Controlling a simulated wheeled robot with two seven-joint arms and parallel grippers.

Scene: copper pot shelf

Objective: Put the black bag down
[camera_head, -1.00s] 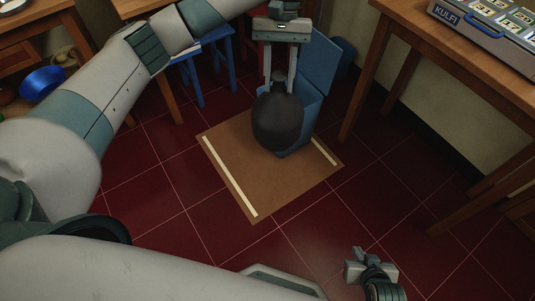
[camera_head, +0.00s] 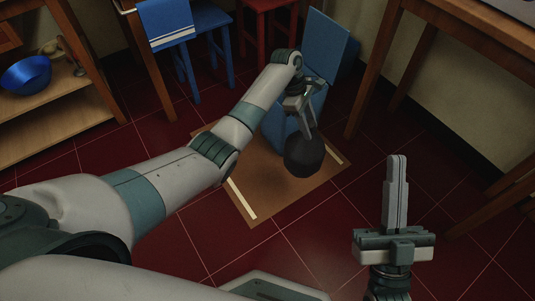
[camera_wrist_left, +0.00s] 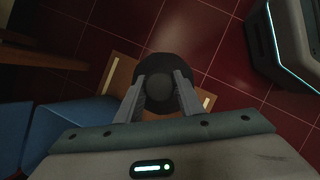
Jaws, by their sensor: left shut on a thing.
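The black bag (camera_head: 303,156) is a dark, round bundle near the right part of the brown mat (camera_head: 250,177) in the head view. It seems to hang just above the mat, but I cannot tell the gap. My left gripper (camera_head: 308,128) is shut on the bag's top and reaches down from above. In the left wrist view the bag (camera_wrist_left: 158,64) sits between the two fingers of my left gripper (camera_wrist_left: 160,88). My right gripper (camera_head: 397,165) is at the right, fingers pointing up and together, empty and apart from the bag.
A blue bin (camera_head: 285,123) with its lid (camera_head: 328,47) raised stands behind the bag at the mat's far edge. White strips (camera_head: 241,198) mark the mat's sides. Red tiled floor (camera_head: 310,235) is clear in front.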

